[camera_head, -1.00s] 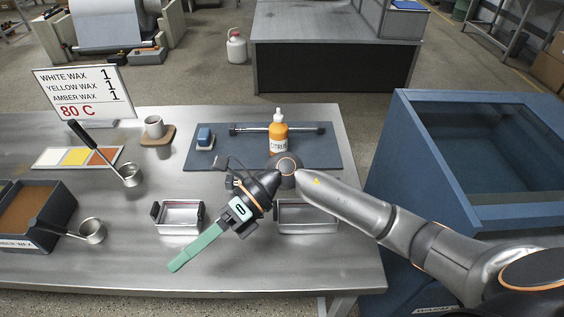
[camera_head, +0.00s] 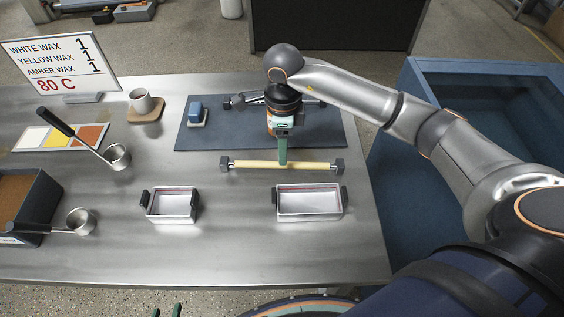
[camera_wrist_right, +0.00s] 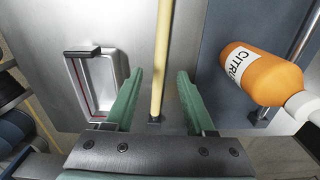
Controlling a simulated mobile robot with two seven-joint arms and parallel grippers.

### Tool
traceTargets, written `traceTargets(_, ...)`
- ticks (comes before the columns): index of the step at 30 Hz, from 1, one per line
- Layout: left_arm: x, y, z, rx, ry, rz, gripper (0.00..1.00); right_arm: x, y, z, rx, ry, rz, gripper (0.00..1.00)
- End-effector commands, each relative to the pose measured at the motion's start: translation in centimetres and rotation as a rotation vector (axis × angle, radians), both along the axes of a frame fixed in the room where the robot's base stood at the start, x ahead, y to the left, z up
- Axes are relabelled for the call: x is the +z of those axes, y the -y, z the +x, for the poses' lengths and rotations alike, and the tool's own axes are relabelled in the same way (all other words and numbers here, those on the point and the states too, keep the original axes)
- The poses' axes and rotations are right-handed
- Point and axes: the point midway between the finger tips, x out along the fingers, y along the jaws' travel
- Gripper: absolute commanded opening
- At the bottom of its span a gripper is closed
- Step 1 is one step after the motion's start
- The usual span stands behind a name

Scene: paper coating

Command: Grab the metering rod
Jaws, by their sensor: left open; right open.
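A yellow rod (camera_head: 250,165) with dark end blocks lies crosswise on the steel table, between the mat and the trays. A metallic rod (camera_head: 310,101) with dark ends lies on the blue-grey mat, partly hidden by my arm. No label shows which is the metering rod. My right gripper (camera_head: 282,155) points down over the middle of the yellow rod. In the right wrist view, the yellow rod (camera_wrist_right: 162,40) runs between the open green fingers (camera_wrist_right: 160,73), with gaps on both sides.
An orange bottle (camera_wrist_right: 262,75) stands on the mat close beside my right gripper. Two metal trays, left (camera_head: 172,204) and right (camera_head: 310,203), sit in front of the yellow rod. Ladles, a cup (camera_head: 142,101) and a sign (camera_head: 58,68) are at left.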

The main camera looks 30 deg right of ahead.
Motion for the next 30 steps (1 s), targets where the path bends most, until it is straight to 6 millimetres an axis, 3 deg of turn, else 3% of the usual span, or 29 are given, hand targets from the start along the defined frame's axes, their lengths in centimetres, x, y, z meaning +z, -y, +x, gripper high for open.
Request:
traceTargets(5,0.5,0.0,0.0,0.000,-0.001,0.000,0.50,-1.4,-0.1,-0.1,0.001,-0.004,0.001,0.55)
traceTargets(12,1.1,0.0,0.0,0.001,-0.001,0.001,0.50,-4.9,-0.2,0.0,0.001,-0.003,0.002,0.55)
traceTargets(21,1.1,0.0,0.0,0.000,0.000,0.001,0.50,-5.6,-0.2,0.0,0.001,0.000,0.002,0.55)
traceTargets(30,1.1,-0.1,0.0,-0.001,0.000,0.002,0.50,-5.6,-0.2,0.0,0.001,0.000,0.002,0.22)
